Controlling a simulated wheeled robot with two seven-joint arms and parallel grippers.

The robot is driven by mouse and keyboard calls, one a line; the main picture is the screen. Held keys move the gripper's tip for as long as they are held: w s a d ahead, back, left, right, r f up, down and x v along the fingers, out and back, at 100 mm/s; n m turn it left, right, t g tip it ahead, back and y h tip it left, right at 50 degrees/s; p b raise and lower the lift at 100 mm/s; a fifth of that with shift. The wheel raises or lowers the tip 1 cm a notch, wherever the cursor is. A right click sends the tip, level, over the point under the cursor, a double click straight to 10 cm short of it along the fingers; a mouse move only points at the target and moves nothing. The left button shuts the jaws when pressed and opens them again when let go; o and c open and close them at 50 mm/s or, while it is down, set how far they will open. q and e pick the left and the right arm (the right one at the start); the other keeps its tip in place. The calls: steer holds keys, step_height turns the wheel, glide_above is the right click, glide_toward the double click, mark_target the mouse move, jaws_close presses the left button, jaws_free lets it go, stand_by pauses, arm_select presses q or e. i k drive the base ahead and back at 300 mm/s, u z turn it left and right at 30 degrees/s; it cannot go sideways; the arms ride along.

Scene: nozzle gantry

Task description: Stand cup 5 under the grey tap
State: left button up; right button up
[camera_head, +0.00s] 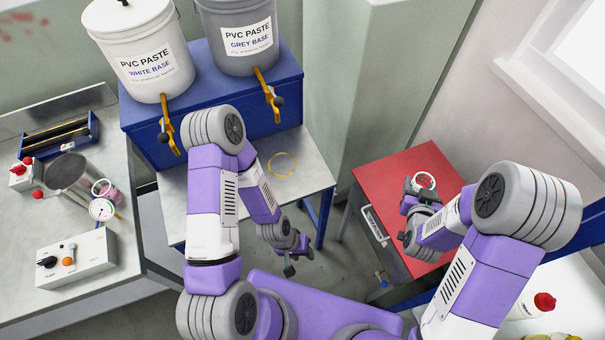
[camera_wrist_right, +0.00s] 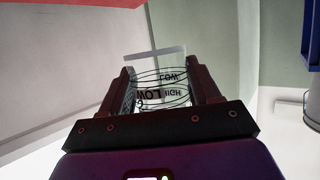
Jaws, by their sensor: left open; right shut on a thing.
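A clear cup (camera_wrist_right: 160,82) with black LOW and HIGH markings is between the fingers of my right gripper (camera_wrist_right: 163,100), which is shut on it. In the head view the cup's pale rim (camera_head: 425,180) shows over the red cabinet top, with my right gripper (camera_head: 423,190) around it. I cannot read for certain which number it bears. The grey tap (camera_head: 269,96) is a brass spout with a dark handle on the grey base bucket (camera_head: 238,38). A yellow ring (camera_head: 283,165) is marked on the steel shelf below it. My left gripper (camera_head: 291,262) is open and empty, low in front of the shelf.
The white base bucket (camera_head: 140,50) with its own tap (camera_head: 168,133) stands left of the grey one on the blue stand (camera_head: 200,85). The steel shelf (camera_head: 312,172) is bare around the ring. A left bench (camera_head: 60,225) holds a control box (camera_head: 76,258) and a gauge.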

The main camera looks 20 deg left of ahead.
mark_target(282, 164)
steer(key=k, duration=0.8)
steer(key=u, duration=1.3)
steer(key=i, duration=0.5)
